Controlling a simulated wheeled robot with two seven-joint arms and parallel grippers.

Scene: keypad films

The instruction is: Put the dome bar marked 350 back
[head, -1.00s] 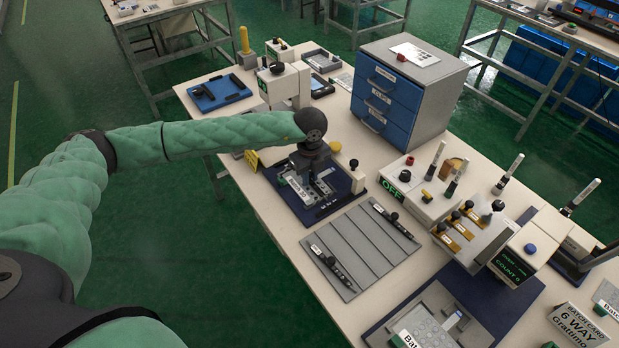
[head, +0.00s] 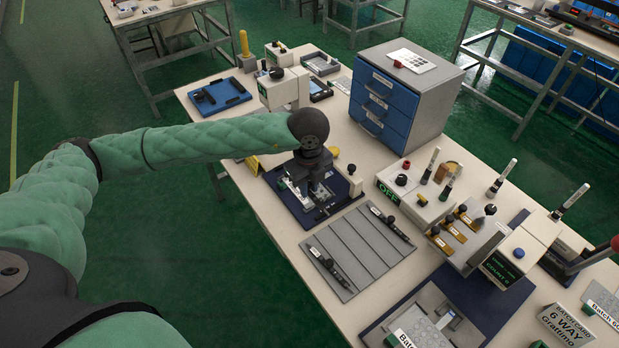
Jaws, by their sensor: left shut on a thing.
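My left gripper (head: 309,176) points down over a fixture on a dark blue mat (head: 290,208) at the near edge of the bench. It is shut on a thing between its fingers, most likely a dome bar. The gripper hides most of it, and I cannot read a 350 mark. A grey slotted rack (head: 362,247) lies to the right of the mat. One dark bar (head: 329,266) lies in its near left slot and another (head: 388,222) in its far right slot; the slots between look empty. Their marks are too small to read. My right gripper is out of view.
A blue drawer cabinet (head: 382,105) stands behind the mat. A control box reading OFF (head: 405,200) stands right of it, near a counter unit (head: 510,265). A blue tray (head: 219,94) is at the back left. A grey fixture (head: 432,322) lies at the front right.

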